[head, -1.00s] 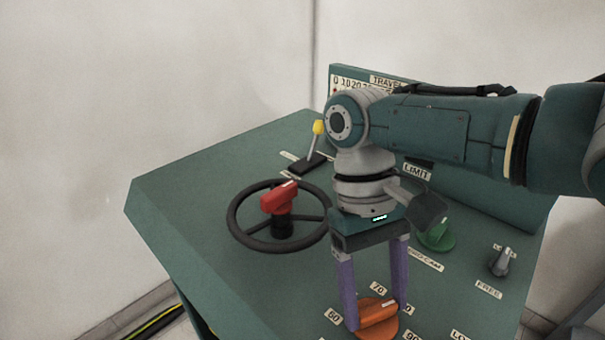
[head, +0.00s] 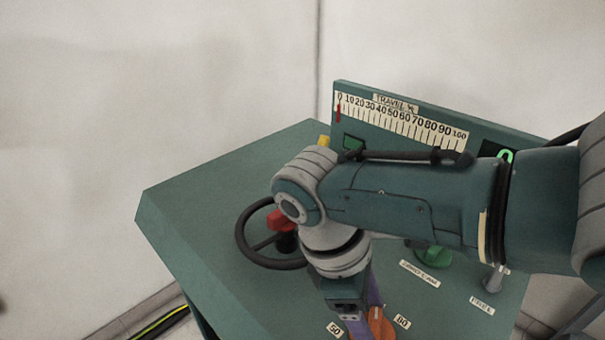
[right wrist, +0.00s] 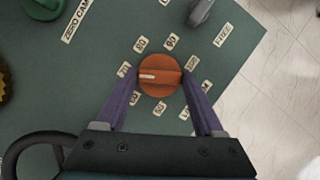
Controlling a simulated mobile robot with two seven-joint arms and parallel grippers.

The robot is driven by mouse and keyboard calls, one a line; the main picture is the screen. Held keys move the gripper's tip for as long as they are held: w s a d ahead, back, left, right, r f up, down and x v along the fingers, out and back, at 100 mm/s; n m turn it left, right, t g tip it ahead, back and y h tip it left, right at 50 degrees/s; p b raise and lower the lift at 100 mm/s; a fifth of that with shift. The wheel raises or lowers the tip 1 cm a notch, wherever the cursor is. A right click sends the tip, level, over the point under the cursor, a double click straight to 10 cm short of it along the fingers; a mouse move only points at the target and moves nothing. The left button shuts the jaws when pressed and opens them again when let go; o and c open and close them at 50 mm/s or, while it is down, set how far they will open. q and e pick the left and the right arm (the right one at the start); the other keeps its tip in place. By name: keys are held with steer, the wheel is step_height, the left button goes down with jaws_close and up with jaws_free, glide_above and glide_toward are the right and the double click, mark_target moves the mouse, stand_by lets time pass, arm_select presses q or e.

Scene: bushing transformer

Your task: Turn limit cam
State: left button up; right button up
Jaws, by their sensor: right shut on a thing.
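The orange knob with a white pointer line (right wrist: 160,77) sits on the green panel, ringed by number labels. In the right wrist view its line points left, near the 70 label (right wrist: 124,69). It shows only partly in the head view (head: 381,326), behind my gripper. My right gripper (right wrist: 158,74) is shut on the orange knob, one purple finger on each side. In the head view the right gripper (head: 367,318) reaches down at the bottom edge. My left gripper is in no view.
A black handwheel (head: 250,245) with a red handle (head: 281,221) stands left of my wrist, partly hidden. A green knob (head: 432,256) and a grey knob (head: 494,278) lie to the right. The travel scale (head: 400,118) stands behind, its red pointer near 0.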

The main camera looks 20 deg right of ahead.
steer(key=n+p, duration=0.1)
steer(key=n, duration=0.1)
steer(key=n+t+p, duration=0.2)
steer(key=n, duration=0.1)
steer(key=shift+s+a+r+n+h, duration=0.1)
steer(key=shift+s+r+n+h, duration=0.05)
steer(key=shift+s+n+h, duration=0.2)
steer(key=shift+n+t+p, duration=0.5)
steer(key=shift+n+p, duration=0.45)
steer(key=shift+n, duration=0.5)
steer(key=shift+f+n, duration=0.2)
steer(key=shift+n, duration=0.1)
steer(key=o, duration=1.4)
steer(key=p+v, duration=0.4)
steer(key=v, duration=0.6)
steer(key=shift+s, duration=0.1)
